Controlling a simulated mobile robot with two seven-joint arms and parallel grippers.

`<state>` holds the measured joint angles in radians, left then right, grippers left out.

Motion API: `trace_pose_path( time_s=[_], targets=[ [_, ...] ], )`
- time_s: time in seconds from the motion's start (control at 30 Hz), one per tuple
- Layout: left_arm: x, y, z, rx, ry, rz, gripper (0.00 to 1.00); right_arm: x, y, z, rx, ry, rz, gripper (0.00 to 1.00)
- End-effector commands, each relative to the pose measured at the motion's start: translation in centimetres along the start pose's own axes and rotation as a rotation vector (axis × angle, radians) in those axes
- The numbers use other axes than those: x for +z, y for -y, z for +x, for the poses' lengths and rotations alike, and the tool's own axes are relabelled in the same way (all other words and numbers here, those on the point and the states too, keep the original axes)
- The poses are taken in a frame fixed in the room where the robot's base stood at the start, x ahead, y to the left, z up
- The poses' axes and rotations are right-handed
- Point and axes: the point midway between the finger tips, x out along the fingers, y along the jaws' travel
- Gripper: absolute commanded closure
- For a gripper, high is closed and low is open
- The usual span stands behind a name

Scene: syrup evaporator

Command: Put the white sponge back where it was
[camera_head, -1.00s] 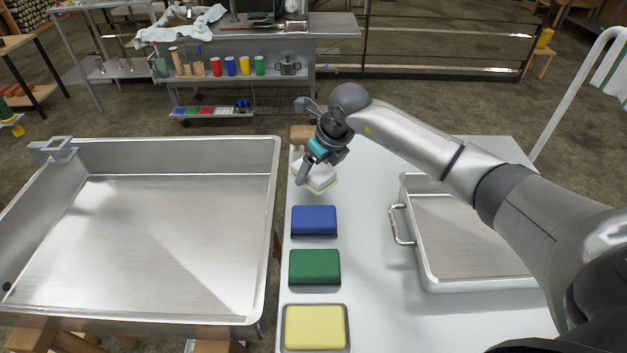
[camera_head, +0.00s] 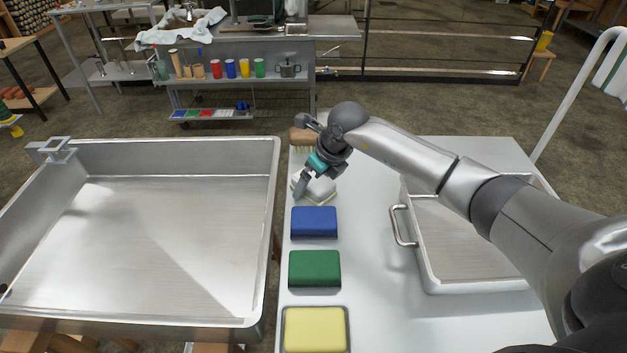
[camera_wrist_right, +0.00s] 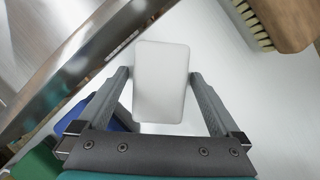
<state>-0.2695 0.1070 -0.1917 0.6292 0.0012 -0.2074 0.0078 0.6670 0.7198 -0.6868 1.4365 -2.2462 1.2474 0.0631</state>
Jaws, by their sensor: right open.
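The white sponge (camera_head: 320,188) is at the far left of the white table, just beyond the blue sponge (camera_head: 314,221), partly hidden by my right gripper (camera_head: 300,188). In the right wrist view, the white sponge (camera_wrist_right: 160,85) is between the spread fingers of my right gripper (camera_wrist_right: 160,76), with a gap on each side. The right gripper is open. I cannot tell whether the sponge rests flat on the table. My left gripper is not in view.
A green sponge (camera_head: 314,268) and a yellow sponge (camera_head: 315,329) in a tray continue the row nearer me. A wooden brush (camera_head: 302,136) lies beyond the white sponge. A metal pan (camera_head: 425,272) stands right; a large steel basin (camera_head: 272,215) is left.

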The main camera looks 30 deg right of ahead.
Motion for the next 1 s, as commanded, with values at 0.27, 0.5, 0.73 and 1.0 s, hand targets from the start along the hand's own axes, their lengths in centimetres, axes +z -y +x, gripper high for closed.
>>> trace_pose_path(
  time_s=[0.27, 0.5, 0.73, 1.0],
  targets=[
    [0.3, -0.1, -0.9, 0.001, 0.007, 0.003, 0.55, 0.2, 0.1, -2.3, -0.003, 0.001, -0.002, 0.00],
    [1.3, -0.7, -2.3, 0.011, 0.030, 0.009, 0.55, 0.2, 0.1, -7.5, -0.003, 0.002, -0.003, 0.00],
    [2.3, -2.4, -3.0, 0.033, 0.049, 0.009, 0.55, 0.2, 0.1, -11.2, -0.002, 0.000, 0.000, 0.00],
    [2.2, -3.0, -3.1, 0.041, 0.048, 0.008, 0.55, 0.1, 0.0, -12.4, 0.000, 0.000, 0.000, 0.00]
  ],
)
